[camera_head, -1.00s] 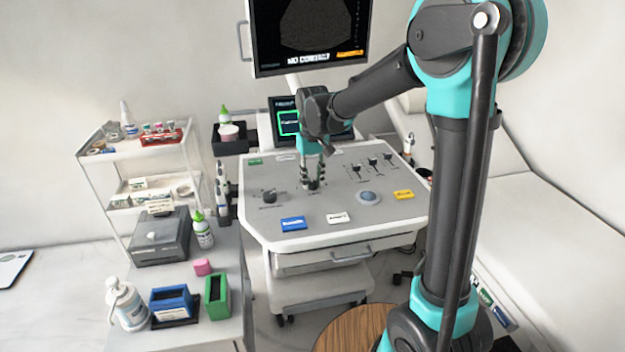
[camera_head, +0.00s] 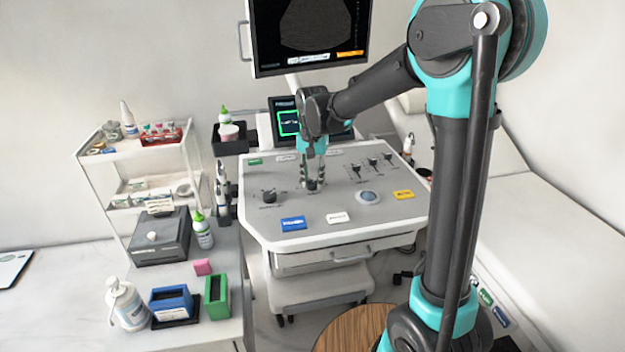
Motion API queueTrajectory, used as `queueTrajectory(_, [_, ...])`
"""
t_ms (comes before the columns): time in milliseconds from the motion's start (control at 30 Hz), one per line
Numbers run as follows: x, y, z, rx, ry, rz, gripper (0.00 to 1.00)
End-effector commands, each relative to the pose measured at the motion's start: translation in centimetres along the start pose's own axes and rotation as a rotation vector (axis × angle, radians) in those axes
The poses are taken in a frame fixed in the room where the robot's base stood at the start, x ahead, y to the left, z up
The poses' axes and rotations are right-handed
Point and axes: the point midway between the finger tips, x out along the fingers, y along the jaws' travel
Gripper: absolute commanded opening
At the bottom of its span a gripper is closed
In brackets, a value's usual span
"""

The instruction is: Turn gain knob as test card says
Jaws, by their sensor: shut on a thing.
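The grey control panel (camera_head: 330,210) of the ultrasound cart is in the middle of the head view. My gripper (camera_head: 313,182) points down at the panel and is shut on a dark knob (camera_head: 313,186); its fingers hide much of it, and its label cannot be read. A second dark knob (camera_head: 269,196) stands free to the left. A small screen (camera_head: 284,118) with a green frame is behind my gripper, partly covered by my arm; its text is too small to read. I cannot tell which thing is the test card.
Several small levers (camera_head: 372,163) stand at the panel's right rear, with a round trackball (camera_head: 368,197) before them. A large monitor (camera_head: 310,35) hangs above. A side counter (camera_head: 225,325) stands left.

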Motion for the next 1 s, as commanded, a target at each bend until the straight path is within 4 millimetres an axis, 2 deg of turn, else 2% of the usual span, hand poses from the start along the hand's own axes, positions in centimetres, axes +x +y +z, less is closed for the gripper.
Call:
queueTrajectory(467, [-0.03,-0.03,-0.05,0.015,0.001,-0.001,0.0])
queueTrajectory(500, [-0.03,-0.03,-0.05,0.015,0.001,-0.001,0.31])
queueTrajectory(633, [-0.02,-0.02,-0.04,0.014,0.001,0.0,0.47])
queueTrajectory(667, [-0.02,-0.02,-0.04,0.014,0.001,0.0,0.49])
queueTrajectory(1000, [-0.3,-0.01,-0.02,0.014,0.0,0.0,0.49])
